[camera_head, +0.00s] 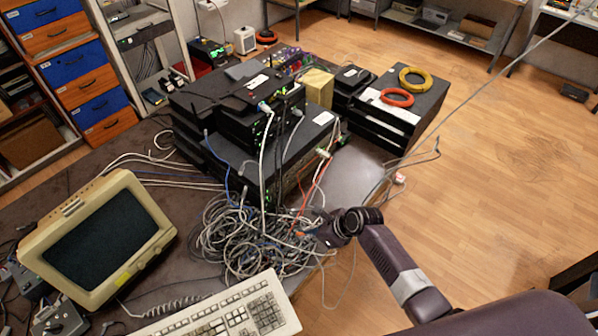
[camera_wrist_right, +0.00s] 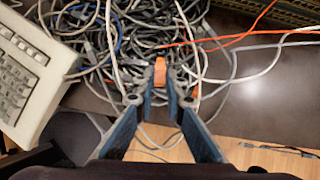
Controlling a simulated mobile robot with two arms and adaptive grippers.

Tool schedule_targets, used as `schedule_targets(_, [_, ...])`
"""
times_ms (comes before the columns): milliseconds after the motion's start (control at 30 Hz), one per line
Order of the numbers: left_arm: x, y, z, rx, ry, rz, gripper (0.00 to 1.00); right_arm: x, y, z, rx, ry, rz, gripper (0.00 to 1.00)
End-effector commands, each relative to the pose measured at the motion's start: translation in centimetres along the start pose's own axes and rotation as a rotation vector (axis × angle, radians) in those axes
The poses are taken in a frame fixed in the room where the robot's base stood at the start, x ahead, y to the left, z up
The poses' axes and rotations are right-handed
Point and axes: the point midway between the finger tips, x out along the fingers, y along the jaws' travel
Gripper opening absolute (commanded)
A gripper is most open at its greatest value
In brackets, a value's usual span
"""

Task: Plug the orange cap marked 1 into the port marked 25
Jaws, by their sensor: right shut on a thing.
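The orange cap (camera_wrist_right: 160,72) is between the fingertips of my right gripper (camera_wrist_right: 160,80), which is shut on it above the tangle of cables. No number on the cap can be read. In the head view my right gripper (camera_head: 318,232) is low, in front of the stack of black network boxes (camera_head: 318,132) and at the right edge of the cable heap. A row of ports (camera_wrist_right: 285,12) shows at the top right of the wrist view, apart from the cap. The port marked 25 cannot be picked out. My left gripper is not in view.
Grey and white cables (camera_head: 235,235) lie heaped before the boxes, with an orange cable (camera_wrist_right: 225,38) crossing. A keyboard (camera_head: 225,312) and a beige monitor (camera_head: 100,235) stand at the left. The table (camera_head: 355,170) is bare right of the boxes.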

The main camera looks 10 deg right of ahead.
Motion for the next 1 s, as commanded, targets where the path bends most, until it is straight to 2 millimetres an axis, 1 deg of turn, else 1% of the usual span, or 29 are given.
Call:
schedule_targets(300, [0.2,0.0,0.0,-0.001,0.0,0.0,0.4,0.1,-0.2,0.0,0.0,0.0,-0.001,0.0])
schedule_targets(367, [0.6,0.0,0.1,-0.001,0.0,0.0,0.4,0.4,-0.7,0.0,0.001,0.001,-0.005,0.0])
schedule_targets(433, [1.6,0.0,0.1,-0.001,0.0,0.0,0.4,1.0,-1.8,0.0,0.004,0.003,-0.013,0.0])
schedule_targets(467, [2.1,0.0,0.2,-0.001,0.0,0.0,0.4,1.3,-2.5,0.1,0.005,0.004,-0.018,0.0])
schedule_targets(567, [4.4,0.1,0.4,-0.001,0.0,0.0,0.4,2.5,-5.5,0.4,0.015,0.009,-0.037,0.0])
schedule_targets(700, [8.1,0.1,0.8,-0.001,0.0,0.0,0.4,3.8,-10.5,1.3,0.039,0.014,-0.062,0.0])
schedule_targets(800, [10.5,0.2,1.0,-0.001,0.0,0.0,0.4,4.2,-13.7,2.2,0.058,0.015,-0.075,0.0])
schedule_targets(900, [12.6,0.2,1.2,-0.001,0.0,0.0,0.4,4.3,-16.2,3.1,0.077,0.012,-0.082,0.0])
schedule_targets(1000, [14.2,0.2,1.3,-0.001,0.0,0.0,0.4,4.2,-18.1,4.1,0.093,0.007,-0.083,0.0])
